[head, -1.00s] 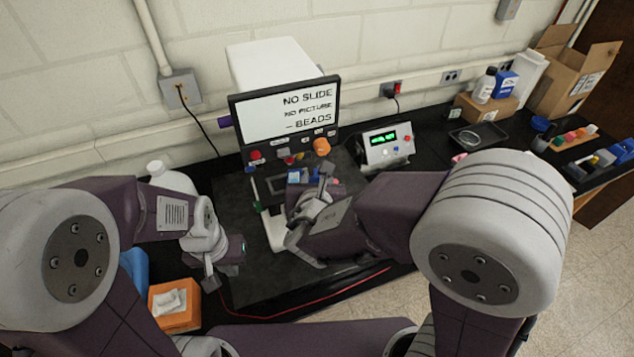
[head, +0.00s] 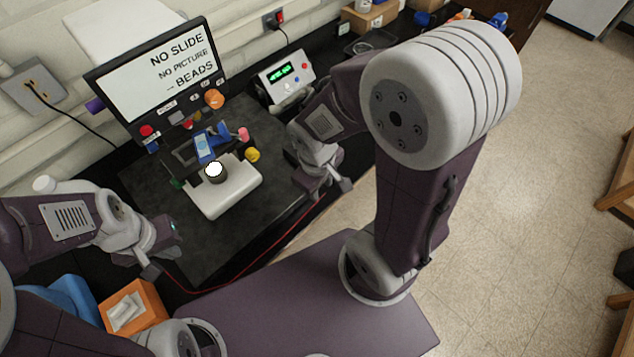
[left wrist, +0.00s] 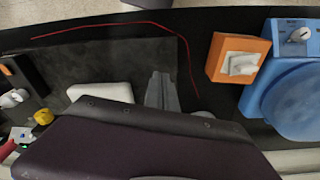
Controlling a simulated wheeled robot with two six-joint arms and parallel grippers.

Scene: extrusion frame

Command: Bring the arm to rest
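My left gripper (head: 150,265) hangs over the front left of the black bench, apart from the things there. In the left wrist view its grey fingers (left wrist: 162,92) lie close together with nothing between them. My right gripper (head: 330,190) is at the bench's front edge, right of the microscope-like device (head: 225,190), and holds nothing that I can see. Its finger gap is not clear from this angle. The device has a white base, a bright round light, a blue part and a yellow knob (head: 252,155).
A monitor (head: 160,75) reading "NO SLIDE NO PICTURE – BEADS" stands behind the device. A control box (head: 283,78) with a green display is to its right. An orange tissue box (head: 133,308) and a blue object (head: 68,297) sit at front left. A red cable (head: 240,270) runs along the front edge.

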